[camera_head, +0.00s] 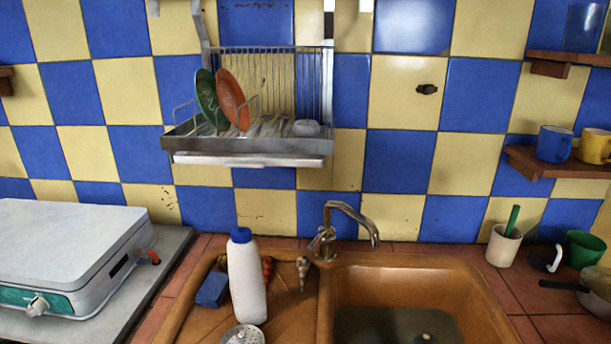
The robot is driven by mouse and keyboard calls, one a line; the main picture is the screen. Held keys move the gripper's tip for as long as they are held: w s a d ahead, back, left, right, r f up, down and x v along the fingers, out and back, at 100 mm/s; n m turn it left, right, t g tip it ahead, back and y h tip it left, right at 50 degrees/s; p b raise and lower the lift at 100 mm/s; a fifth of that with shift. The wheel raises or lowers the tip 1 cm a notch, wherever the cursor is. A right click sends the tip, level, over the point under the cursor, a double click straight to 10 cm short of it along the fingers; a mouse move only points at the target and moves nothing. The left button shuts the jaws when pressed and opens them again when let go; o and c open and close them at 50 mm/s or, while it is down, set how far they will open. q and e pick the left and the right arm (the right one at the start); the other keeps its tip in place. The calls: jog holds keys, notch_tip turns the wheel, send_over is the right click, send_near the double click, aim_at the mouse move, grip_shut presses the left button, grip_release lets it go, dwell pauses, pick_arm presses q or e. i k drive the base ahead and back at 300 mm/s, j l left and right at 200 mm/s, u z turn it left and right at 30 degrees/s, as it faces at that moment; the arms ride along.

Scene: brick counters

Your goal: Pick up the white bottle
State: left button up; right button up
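The white bottle (246,280) with a blue cap stands upright on the brown drainboard left of the sink, in the lower middle of the head view. A blue sponge (212,290) lies just left of it. A round metal strainer-like piece (242,335) is in front of its base at the bottom edge. A red object shows partly behind the bottle. Neither of my grippers is in view.
The sink basin (400,290) and a metal faucet (335,232) are right of the bottle. A white stove (70,255) stands at left. A dish rack (250,150) with two plates hangs above. A cup (503,245), a green mug (584,249) and a pan sit at right.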

aim_at(246, 277)
jog(key=k+l, duration=0.1)
jog(key=l, duration=0.25)
jog(key=k+l, duration=0.1)
jog(key=l, duration=0.2)
jog(key=k+l, duration=0.1)
jog(key=l, duration=0.25)
jog(key=l+u, duration=0.1)
jog(key=l, duration=0.25)
jog(key=k, duration=0.05)
